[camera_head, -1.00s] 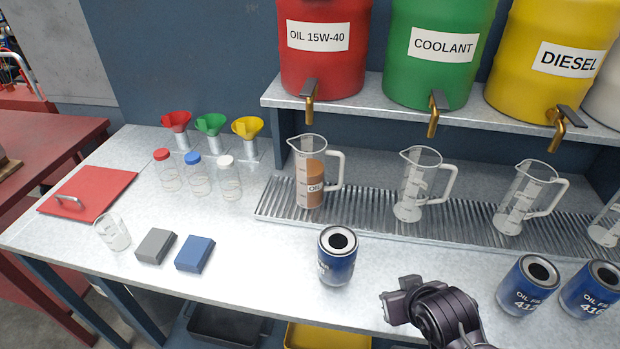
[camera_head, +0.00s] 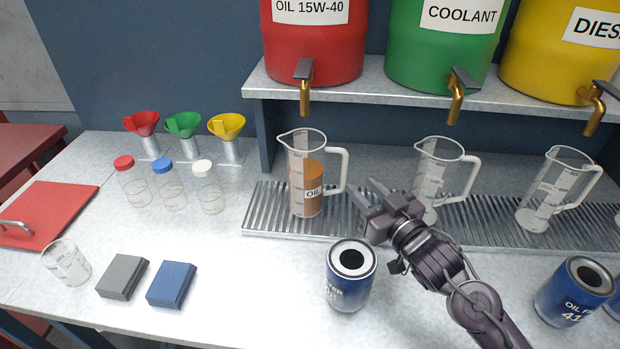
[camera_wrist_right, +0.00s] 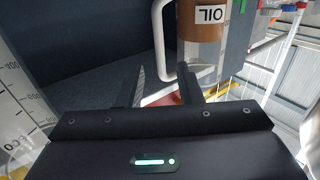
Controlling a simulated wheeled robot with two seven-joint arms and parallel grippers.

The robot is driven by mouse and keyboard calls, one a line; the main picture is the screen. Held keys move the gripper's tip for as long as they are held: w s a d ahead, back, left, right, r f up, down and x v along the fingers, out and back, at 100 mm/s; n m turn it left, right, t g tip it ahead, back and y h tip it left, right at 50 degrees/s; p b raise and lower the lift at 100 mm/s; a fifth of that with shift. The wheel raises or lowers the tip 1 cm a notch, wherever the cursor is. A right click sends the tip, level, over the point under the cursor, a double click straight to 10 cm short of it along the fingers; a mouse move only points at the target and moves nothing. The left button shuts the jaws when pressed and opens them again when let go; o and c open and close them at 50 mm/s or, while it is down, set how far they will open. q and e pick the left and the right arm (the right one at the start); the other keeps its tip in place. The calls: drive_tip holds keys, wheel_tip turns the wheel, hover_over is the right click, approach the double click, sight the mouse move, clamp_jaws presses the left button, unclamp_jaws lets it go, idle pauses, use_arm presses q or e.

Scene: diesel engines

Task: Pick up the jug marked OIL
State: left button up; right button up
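The jug marked OIL (camera_head: 308,189) stands upright on the ribbed drip grate, part filled with brown liquid, its white handle on its right side. In the right wrist view the jug (camera_wrist_right: 203,50) shows upside down, with the handle (camera_wrist_right: 158,45) ahead of the gap between the fingers. My right gripper (camera_head: 365,194) is open and empty, just right of and in front of the handle. Its two fingers also show apart in the wrist view (camera_wrist_right: 162,86). I cannot tell whether they touch the handle. My left gripper is out of view.
An empty jug (camera_head: 436,165) stands right behind my right gripper, another (camera_head: 553,190) farther right. A blue oil filter can (camera_head: 350,285) stands close in front of the gripper. The red drum's tap (camera_head: 304,88) hangs above the OIL jug.

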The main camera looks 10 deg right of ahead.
sight(345, 180)
wheel_tip(345, 180, down, 2)
drive_tip(key=shift+w+f, duration=0.1)
drive_tip(key=shift+w+a+f, duration=0.1)
drive_tip(key=shift+w+f, duration=0.05)
drive_tip(key=shift+w, duration=0.2)
drive_tip(key=shift+w+a, duration=0.15)
drive_tip(key=shift+w, duration=0.25)
drive_tip(key=shift+w+a, duration=0.15)
drive_tip(key=shift+w, duration=0.2)
drive_tip(key=p+x, duration=0.1)
drive_tip(key=x, duration=0.4)
drive_tip(key=shift+w, duration=0.15)
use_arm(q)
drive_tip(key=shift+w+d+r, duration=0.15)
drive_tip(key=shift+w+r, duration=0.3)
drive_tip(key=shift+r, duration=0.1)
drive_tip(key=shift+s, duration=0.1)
use_arm(e)
clamp_jaws()
